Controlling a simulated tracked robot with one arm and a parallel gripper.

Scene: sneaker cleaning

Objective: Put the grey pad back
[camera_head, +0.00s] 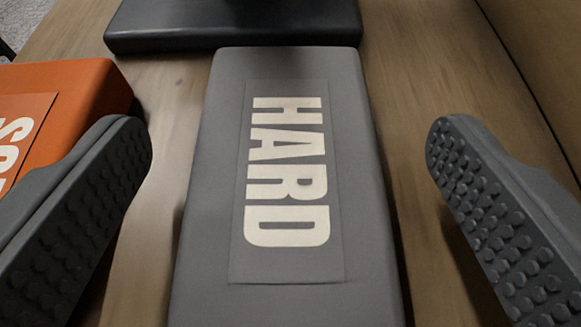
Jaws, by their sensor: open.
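The grey pad (195,240) is a long block with a label reading HARD in pale letters. It lies on a wooden surface in the middle of the view, its near end cut off by the bottom edge. My gripper (290,165) is open, with one studded dark finger on each side of the pad. Bare wood shows between each finger and the pad, so neither finger appears to touch it.
An orange block (75,85) with a partly hidden label lies to the left, close to my left finger. A black object (235,22) lies beyond the pad's far end. Bare wood (430,60) is free at the right, up to a brownish raised side (535,60).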

